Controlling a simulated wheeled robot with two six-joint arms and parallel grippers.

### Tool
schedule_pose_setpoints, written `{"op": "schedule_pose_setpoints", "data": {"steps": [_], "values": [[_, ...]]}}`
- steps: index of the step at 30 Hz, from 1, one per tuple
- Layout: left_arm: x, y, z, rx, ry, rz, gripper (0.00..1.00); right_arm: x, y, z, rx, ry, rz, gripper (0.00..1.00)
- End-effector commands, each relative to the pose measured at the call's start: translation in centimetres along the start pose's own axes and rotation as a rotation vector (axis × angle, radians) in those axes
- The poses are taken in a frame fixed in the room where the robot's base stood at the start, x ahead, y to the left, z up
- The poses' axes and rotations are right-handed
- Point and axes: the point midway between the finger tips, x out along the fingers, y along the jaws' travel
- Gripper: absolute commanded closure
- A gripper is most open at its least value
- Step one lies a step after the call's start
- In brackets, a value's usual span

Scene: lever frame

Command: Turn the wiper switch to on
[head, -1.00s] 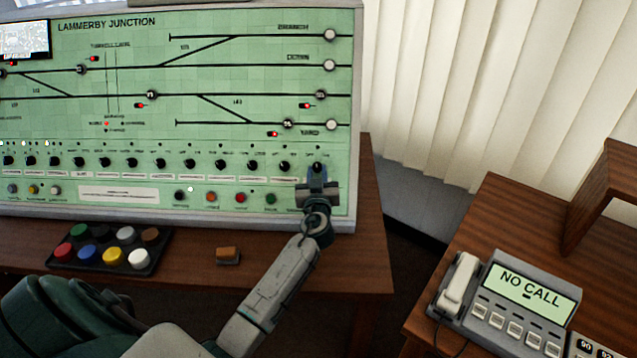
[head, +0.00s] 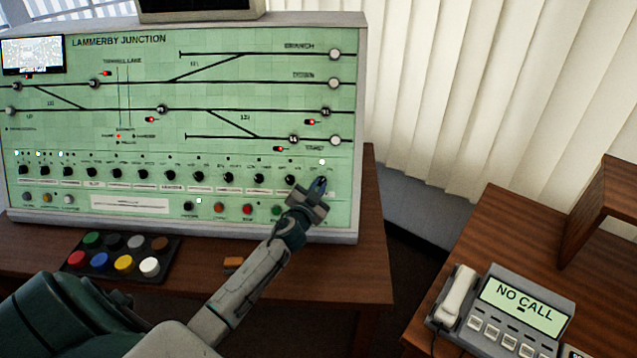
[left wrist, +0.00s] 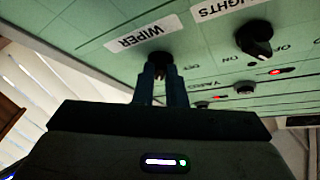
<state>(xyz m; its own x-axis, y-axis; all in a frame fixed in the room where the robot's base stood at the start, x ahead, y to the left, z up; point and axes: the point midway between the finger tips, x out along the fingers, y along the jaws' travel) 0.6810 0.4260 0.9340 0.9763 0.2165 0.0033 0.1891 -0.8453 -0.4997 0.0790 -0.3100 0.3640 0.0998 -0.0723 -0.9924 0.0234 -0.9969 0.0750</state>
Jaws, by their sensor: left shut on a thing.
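The wiper switch (left wrist: 159,60) is a small dark knob at the right end of the switch row on the green panel (head: 130,140). Its WIPER label (left wrist: 138,38) shows upside down in the left wrist view. My left gripper (head: 319,186) is shut on this knob, one finger on each side, and is rolled to the right. The fingers hide most of the knob, so its pointer cannot be read. A small white lamp (head: 322,161) is lit just above the gripper. My right gripper is not in view.
The lights switch (left wrist: 254,38) stands close beside the wiper switch. A telephone (head: 500,310) reading NO CALL stands on the right desk.

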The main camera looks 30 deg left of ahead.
Motion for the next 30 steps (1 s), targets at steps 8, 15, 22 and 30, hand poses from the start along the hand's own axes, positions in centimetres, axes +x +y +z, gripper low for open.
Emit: {"op": "schedule_pose_setpoints", "data": {"steps": [8,15,22,30], "values": [[0.08,-0.16,-0.08,0.023,0.001,0.011,1.00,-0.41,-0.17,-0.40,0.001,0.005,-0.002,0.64],[0.09,-0.15,-0.08,0.024,0.001,0.011,1.00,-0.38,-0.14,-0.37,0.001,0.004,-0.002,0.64],[0.07,-0.11,-0.05,0.022,0.001,0.011,0.67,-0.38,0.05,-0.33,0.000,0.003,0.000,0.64],[-0.19,-0.04,0.06,0.021,0.000,0.012,0.67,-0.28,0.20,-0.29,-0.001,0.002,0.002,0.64]]}}
